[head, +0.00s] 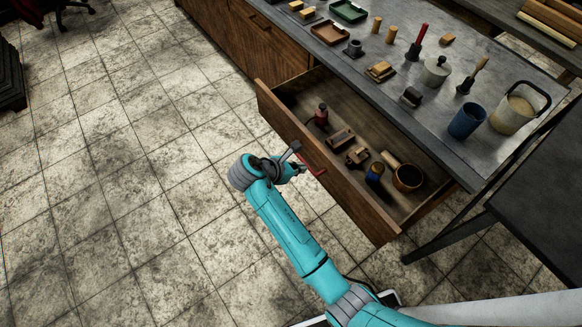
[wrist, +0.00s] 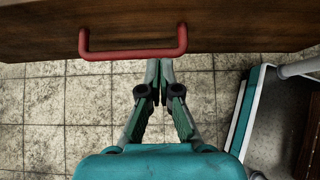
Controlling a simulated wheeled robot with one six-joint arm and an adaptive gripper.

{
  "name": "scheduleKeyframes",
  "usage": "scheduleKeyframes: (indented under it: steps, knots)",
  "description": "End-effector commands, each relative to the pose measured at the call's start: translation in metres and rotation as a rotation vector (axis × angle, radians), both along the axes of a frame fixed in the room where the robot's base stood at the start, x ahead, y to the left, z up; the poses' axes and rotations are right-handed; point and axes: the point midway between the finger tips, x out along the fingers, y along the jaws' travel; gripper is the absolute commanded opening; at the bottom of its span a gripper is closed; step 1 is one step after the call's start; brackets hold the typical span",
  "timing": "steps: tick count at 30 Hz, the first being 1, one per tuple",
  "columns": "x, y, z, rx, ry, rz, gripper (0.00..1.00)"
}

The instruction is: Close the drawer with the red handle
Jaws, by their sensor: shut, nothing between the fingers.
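The drawer (head: 325,178) with the red handle (head: 311,164) stands pulled out from the workbench, with its inside open to view. The red handle (wrist: 132,54) also shows in the wrist view, fixed on the wooden drawer front (wrist: 215,24). My gripper (head: 301,165) is just outside the drawer front, close by the handle. In the wrist view my gripper (wrist: 159,65) is shut and empty. Its fingertips are near the right part of the handle's bar. I cannot tell whether they touch it or the drawer front.
The bench top (head: 440,120) holds tools and pots. A dark table (head: 535,190) stands at the right.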

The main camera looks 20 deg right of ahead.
Motion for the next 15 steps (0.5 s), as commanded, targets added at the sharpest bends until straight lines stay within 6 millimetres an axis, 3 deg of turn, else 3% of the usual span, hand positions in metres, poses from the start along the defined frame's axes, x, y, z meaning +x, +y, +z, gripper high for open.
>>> scheduleKeyframes:
  steps: [4,9,15]
  knots:
    - [0.006,-0.02,-0.019,0.001,0.002,-0.003,0.0]
    - [0.013,-0.042,-0.017,0.001,-0.001,-0.003,0.0]
    - [0.018,-0.054,-0.017,0.0,0.0,0.0,0.0]
